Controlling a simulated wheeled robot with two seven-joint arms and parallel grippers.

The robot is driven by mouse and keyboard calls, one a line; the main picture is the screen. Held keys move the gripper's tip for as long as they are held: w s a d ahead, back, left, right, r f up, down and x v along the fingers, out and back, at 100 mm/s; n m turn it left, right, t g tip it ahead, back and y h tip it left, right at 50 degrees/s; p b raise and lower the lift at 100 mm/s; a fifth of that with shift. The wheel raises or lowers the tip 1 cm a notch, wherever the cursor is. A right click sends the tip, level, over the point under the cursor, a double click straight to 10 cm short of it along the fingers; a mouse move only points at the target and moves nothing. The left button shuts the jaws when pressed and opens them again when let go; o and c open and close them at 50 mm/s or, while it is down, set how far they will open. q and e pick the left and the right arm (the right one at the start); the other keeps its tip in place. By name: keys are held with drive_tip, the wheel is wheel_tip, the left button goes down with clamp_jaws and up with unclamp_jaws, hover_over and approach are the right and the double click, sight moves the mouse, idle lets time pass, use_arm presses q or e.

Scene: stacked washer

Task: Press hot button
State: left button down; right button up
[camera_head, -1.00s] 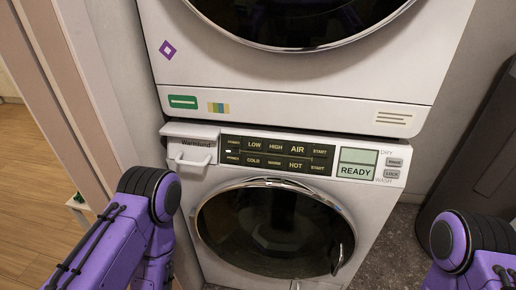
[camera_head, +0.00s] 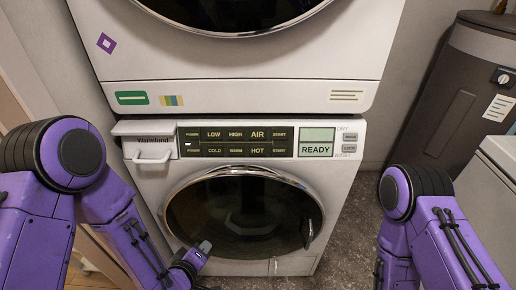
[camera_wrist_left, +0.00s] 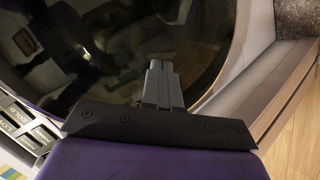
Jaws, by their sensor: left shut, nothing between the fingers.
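The hot button (camera_head: 257,152) is in the lower row of the dark control panel (camera_head: 236,142) on the lower washer, in the head view. The display beside the panel reads READY. My left gripper (camera_head: 205,247) is shut and empty, low in front of the round glass door (camera_head: 245,215), below and to the left of the hot button. In the left wrist view the shut fingers (camera_wrist_left: 158,68) show against the dark door glass, and part of the panel (camera_wrist_left: 22,122) shows at the left edge. My right arm shows at the right, but its gripper is out of view.
The upper machine (camera_head: 230,65) sits on top of the lower washer. A detergent drawer handle (camera_head: 152,157) sticks out left of the panel. A grey water heater (camera_head: 470,95) and a white cabinet (camera_head: 497,160) stand at the right. The space before the panel is clear.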

use_arm(q)
drive_tip(key=w+d+r+t+h, duration=0.3)
drive_tip(key=w+d+r, duration=0.25)
drive_tip(key=r, duration=0.45)
drive_tip(key=t+h, duration=0.2)
drive_tip(key=h, duration=0.4)
approach(258, 150)
drive_tip(key=s+d+r, duration=0.5)
drive_tip(key=r, duration=0.1)
drive_tip(key=shift+w+f+n+p, duration=0.1)
drive_tip(key=shift+w+n+p, duration=0.2)
drive_tip(key=shift+p, duration=0.15)
drive_tip(key=shift+w+f+b, duration=0.35)
drive_tip(key=shift+w+f, duration=0.25)
drive_tip(key=shift+w, duration=0.75)
drive_tip(key=shift+w+f+b, duration=0.35)
drive_tip(key=shift+w+f, duration=0.25)
drive_tip(key=shift+w, duration=0.75)
drive_tip(key=shift+w+f+b, duration=0.35)
drive_tip(key=shift+w+f, duration=0.25)
drive_tip(key=shift+w, duration=0.7)
drive_tip(key=shift+w+f, duration=0.2)
drive_tip(key=shift+w, duration=0.2)
